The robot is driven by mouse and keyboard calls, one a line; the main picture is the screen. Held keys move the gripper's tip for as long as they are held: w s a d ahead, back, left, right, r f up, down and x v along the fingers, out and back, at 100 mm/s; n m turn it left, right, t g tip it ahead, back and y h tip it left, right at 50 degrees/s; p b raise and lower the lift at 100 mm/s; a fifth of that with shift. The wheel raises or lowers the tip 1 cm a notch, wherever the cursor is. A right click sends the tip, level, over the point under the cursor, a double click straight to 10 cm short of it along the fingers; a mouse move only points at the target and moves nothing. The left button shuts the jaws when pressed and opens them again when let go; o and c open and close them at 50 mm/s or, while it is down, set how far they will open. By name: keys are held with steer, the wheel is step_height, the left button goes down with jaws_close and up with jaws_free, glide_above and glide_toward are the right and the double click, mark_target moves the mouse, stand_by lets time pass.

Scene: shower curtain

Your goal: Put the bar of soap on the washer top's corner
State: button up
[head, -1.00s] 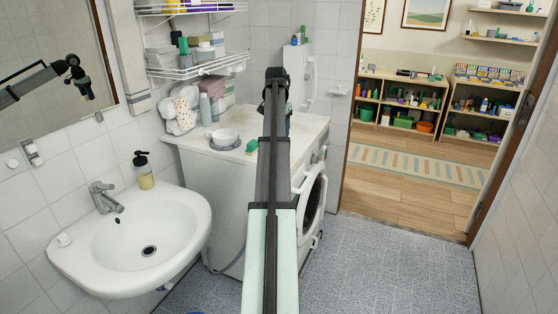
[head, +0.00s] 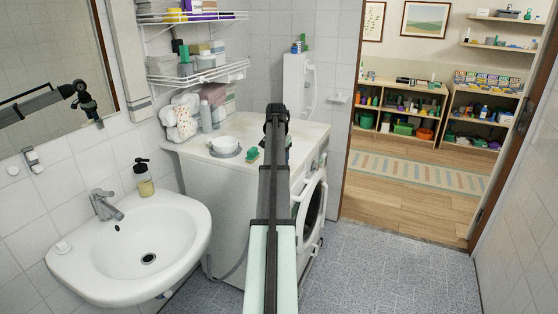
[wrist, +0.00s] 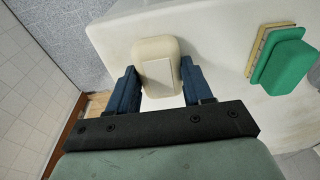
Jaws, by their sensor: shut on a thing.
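The bar of soap (wrist: 157,65) is cream-coloured with a paler rectangle on its face. In the wrist view it sits between the two blue fingers of my gripper (wrist: 158,78), which is shut on it. The soap shows over the washer top (wrist: 220,45), close to its rounded corner at the upper left. I cannot tell whether it touches the surface. In the head view the white washer top (head: 305,135) stands right of the sink. My gripper (head: 276,112) is near its right part, mostly hidden behind my arm, and the soap is hidden there.

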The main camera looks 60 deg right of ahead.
steer(key=o, duration=1.3)
steer(key=shift+o, duration=0.2)
step_height(320, 180, up, 12)
steer(key=a, duration=0.1)
steer(key=shift+a, duration=0.25)
steer(key=shift+f, duration=0.1)
